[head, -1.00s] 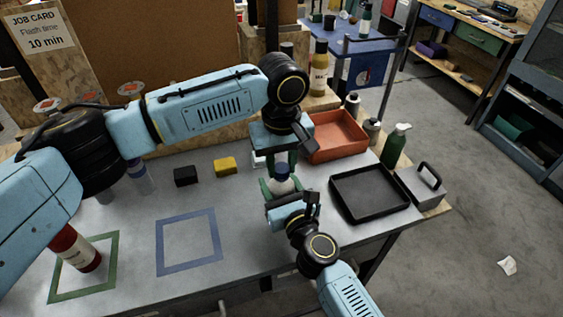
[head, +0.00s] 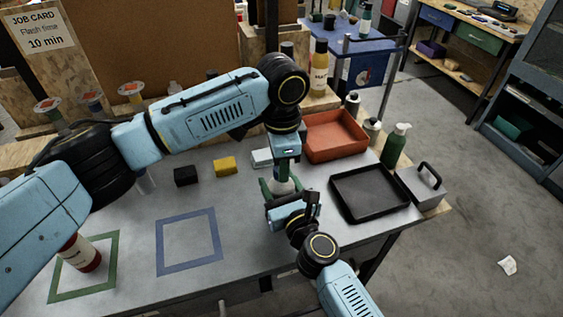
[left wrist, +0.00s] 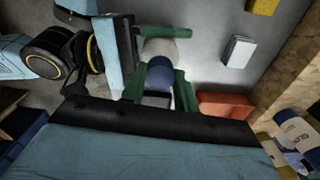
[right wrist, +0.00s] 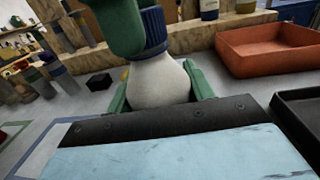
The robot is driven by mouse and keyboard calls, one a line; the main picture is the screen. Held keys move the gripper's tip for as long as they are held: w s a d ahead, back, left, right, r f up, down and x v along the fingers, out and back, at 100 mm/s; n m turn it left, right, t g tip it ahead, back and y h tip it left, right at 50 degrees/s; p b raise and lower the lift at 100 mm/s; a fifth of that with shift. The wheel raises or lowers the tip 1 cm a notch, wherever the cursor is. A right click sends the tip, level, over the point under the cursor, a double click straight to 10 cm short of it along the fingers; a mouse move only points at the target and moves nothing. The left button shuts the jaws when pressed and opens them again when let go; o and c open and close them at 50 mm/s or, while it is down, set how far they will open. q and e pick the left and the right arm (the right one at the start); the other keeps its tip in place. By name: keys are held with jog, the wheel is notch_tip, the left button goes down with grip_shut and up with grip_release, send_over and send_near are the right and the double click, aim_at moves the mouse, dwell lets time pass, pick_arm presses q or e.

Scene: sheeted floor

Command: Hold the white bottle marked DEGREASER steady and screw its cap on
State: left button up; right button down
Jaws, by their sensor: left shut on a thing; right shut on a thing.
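The white bottle (right wrist: 160,82) stands between the green fingers of my right gripper (right wrist: 158,92), which is shut on its body. In the head view the bottle (head: 284,186) is mostly hidden by both grippers. The dark blue ribbed cap (right wrist: 153,28) is on the bottle's neck and also shows in the left wrist view (left wrist: 160,73). My left gripper (left wrist: 160,85) comes from above with its green fingers shut on the cap. In the head view my left gripper (head: 286,172) points straight down above my right one (head: 281,190). The bottle's marking is not readable here.
A black tray (head: 333,181) and an orange bin (head: 307,150) stand to the right. A green pump bottle (head: 395,147) stands beyond them. Black (head: 186,176), yellow (head: 225,167) and white (head: 262,158) blocks lie behind. The blue-outlined square (head: 160,250) is empty.

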pick_arm(q)
jog(key=m, duration=0.3)
jog(key=shift+m, duration=0.4)
jog(key=m, duration=0.4)
jog(key=shift+m, duration=0.3)
jog(key=o, duration=1.2)
jog(key=shift+c, duration=0.2)
notch_tip(320, 180, up, 12)
pick_arm(e)
jog(key=shift+c, duration=2.4)
grip_release()
jog(key=shift+s, duration=0.15)
